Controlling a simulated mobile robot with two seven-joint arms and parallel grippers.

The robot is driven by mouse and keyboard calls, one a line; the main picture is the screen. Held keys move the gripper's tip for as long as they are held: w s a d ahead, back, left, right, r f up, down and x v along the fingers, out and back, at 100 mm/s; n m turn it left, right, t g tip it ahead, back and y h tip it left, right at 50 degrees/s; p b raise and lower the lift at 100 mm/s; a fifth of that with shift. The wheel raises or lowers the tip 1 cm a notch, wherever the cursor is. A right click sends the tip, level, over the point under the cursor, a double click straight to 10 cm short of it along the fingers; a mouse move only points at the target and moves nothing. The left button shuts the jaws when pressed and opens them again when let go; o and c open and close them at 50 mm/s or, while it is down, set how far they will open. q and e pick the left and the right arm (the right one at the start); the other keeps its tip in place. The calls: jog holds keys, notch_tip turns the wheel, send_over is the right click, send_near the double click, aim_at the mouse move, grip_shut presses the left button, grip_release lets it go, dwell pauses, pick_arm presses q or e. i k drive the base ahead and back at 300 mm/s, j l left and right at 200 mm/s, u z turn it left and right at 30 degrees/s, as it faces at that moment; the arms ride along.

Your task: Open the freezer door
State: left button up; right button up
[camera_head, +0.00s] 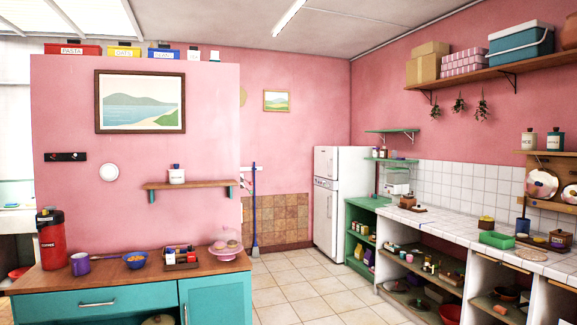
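A white two-door fridge-freezer (327,200) stands upright at the back of the room, in the corner beside the green shelf unit. It has a shorter upper door (325,163) and a taller lower door (324,218). Both doors look shut. It is far from me and small in the view, so its handles are hard to make out. Which of the two doors is the freezer door I cannot tell. Neither of my grippers shows in the head view.
A teal cabinet with a wooden top (130,284) stands close at the front left. A white-tiled counter with open shelves (440,228) runs along the right wall. Clear tiled floor (300,283) lies between them, reaching back to the fridge. A blue-handled broom (254,210) leans at the back wall.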

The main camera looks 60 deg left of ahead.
aim_at(326, 157)
jog(key=u, duration=1.8)
jog(key=i, duration=2.7)
jog(key=i+l, duration=0.1)
jog(key=i, duration=5.25)
